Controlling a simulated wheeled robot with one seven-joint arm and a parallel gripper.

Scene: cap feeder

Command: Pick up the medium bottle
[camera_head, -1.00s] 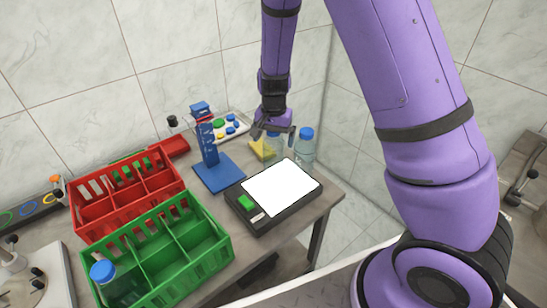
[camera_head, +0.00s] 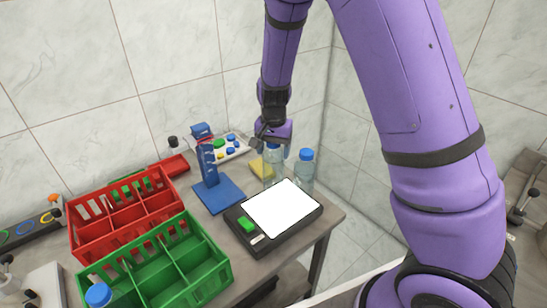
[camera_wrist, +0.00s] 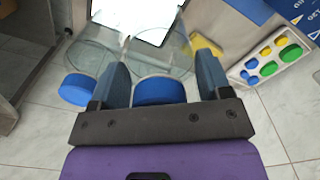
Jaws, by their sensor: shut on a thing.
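My gripper (camera_head: 272,143) is at the far right of the table, pointing down over a clear bottle with a blue cap (camera_head: 273,168), apparently the medium bottle. My gripper is shut on this bottle near its top. In the wrist view its blue cap (camera_wrist: 160,91) sits between the two fingers. The bottle looks upright; whether its base touches the table is hard to tell. A second clear bottle (camera_head: 305,172) with a blue cap stands just to its right, and that cap also shows left of the fingers in the wrist view (camera_wrist: 79,89).
A black device with a white top (camera_head: 282,209) lies in front of the bottles. A blue stand (camera_head: 218,193), a yellow piece (camera_head: 257,171) and a tray of coloured caps (camera_head: 232,149) are to the left. Red (camera_head: 125,208) and green (camera_head: 213,262) crates stand farther left; another blue-capped bottle (camera_head: 98,295) is at the green one.

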